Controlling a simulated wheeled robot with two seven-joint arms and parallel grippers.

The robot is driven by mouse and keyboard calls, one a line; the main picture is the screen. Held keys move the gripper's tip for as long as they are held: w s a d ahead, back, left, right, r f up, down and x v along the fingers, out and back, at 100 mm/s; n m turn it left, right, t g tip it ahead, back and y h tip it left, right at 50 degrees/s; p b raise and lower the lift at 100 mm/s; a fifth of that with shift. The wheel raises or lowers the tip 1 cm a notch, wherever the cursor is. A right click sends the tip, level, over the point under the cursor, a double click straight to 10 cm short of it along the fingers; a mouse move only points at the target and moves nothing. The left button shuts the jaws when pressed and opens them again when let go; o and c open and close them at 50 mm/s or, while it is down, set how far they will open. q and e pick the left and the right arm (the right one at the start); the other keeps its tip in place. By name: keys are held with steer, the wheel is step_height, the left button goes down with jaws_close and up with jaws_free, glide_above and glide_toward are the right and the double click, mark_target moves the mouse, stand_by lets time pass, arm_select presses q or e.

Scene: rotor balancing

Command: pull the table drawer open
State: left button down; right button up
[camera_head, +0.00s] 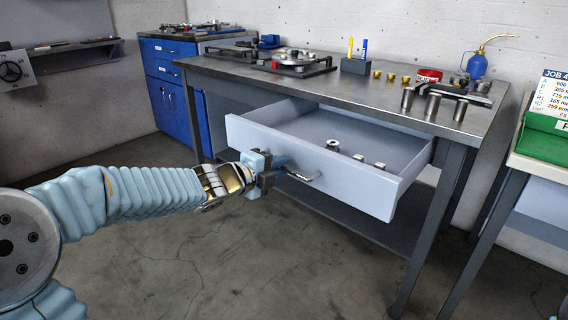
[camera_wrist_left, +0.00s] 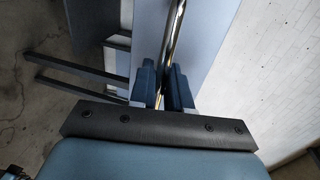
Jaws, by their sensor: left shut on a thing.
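The table drawer (camera_head: 350,180) is pale grey-blue and stands pulled out from under the grey metal table (camera_head: 390,98), its inside visible from above. A bent metal bar handle (camera_head: 306,177) sits on its front panel. My left gripper (camera_head: 284,168) is shut on this handle. In the left wrist view the shiny handle (camera_wrist_left: 176,35) runs up from between the dark blue fingers of my left gripper (camera_wrist_left: 163,85), beside the drawer front (camera_wrist_left: 204,40). Inside the drawer lie a ring-shaped part (camera_head: 333,144) and a few small metal pieces (camera_head: 369,162). My right gripper is not in view.
On the table stand a rotor fixture (camera_head: 298,60), a pen holder (camera_head: 355,66), brass pieces, metal cylinders (camera_head: 433,106) and a blue oil can (camera_head: 477,66). A blue cabinet (camera_head: 160,80) is behind left. A green bin (camera_head: 543,138) is at right. The floor in front is clear.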

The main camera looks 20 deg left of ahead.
arm_select(q)
steer(key=c, duration=1.3)
jaws_free()
steer(key=shift+o, duration=0.2)
steer(key=p+v, duration=0.3)
steer(key=v, duration=1.1)
steer(key=shift+f, duration=0.15)
